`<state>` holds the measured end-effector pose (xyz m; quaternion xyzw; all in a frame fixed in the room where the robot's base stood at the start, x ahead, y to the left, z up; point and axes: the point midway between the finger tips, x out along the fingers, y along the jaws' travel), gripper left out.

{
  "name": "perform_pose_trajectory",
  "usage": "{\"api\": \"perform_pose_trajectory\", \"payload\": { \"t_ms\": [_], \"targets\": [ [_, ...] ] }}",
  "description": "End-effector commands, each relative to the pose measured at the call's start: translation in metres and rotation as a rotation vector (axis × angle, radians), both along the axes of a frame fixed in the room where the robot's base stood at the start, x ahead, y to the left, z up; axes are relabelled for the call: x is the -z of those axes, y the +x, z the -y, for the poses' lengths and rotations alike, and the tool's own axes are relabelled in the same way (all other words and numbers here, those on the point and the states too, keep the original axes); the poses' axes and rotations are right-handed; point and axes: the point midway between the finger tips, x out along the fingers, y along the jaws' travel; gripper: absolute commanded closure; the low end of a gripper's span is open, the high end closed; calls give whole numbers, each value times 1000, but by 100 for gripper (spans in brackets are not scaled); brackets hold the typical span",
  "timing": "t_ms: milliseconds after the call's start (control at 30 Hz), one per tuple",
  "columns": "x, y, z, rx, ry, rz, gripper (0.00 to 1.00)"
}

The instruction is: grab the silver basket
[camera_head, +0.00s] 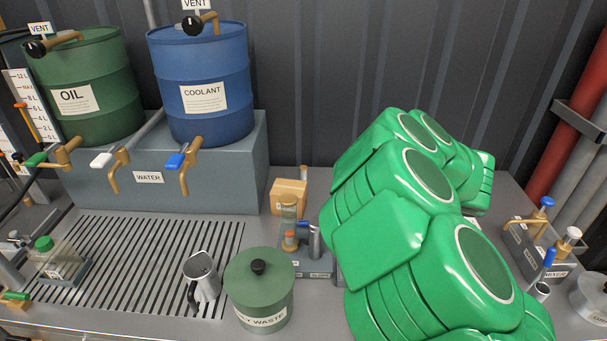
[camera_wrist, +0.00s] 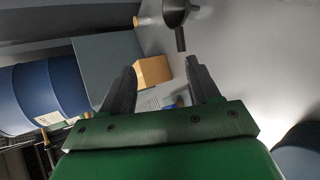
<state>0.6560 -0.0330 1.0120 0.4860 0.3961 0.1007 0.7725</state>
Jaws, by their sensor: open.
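I cannot pick out the silver basket for certain. A small silver cylinder (camera_head: 314,241) stands on a low grey block at the centre of the bench in the head view, partly hidden by my green arm. A small silver cup (camera_head: 541,292) stands at the right. In the wrist view a dark grey round, funnel-like part (camera_wrist: 176,12) with a stem shows at the top, beyond the fingers. My gripper (camera_wrist: 160,66) is open with nothing between its dark fingers. In the head view my arm hides its fingertips.
A metal jug (camera_head: 201,280) and a green lidded waste bin (camera_head: 259,298) stand at the front. A wooden box (camera_head: 288,196) sits behind, also in the wrist view (camera_wrist: 153,71). Blue (camera_head: 201,75) and green (camera_head: 97,85) drums stand back left. A mixer block (camera_head: 533,252) stands right.

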Motion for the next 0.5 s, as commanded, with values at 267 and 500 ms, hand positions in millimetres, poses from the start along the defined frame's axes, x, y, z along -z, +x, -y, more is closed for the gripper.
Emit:
{"api": "perform_pose_trajectory", "payload": {
  "t_ms": [267, 500],
  "targets": [
    [-6, 12, -4, -44, -45, 30, 39],
    [0, 35, -17, -140, -126, 97, 39]
  ]
}}
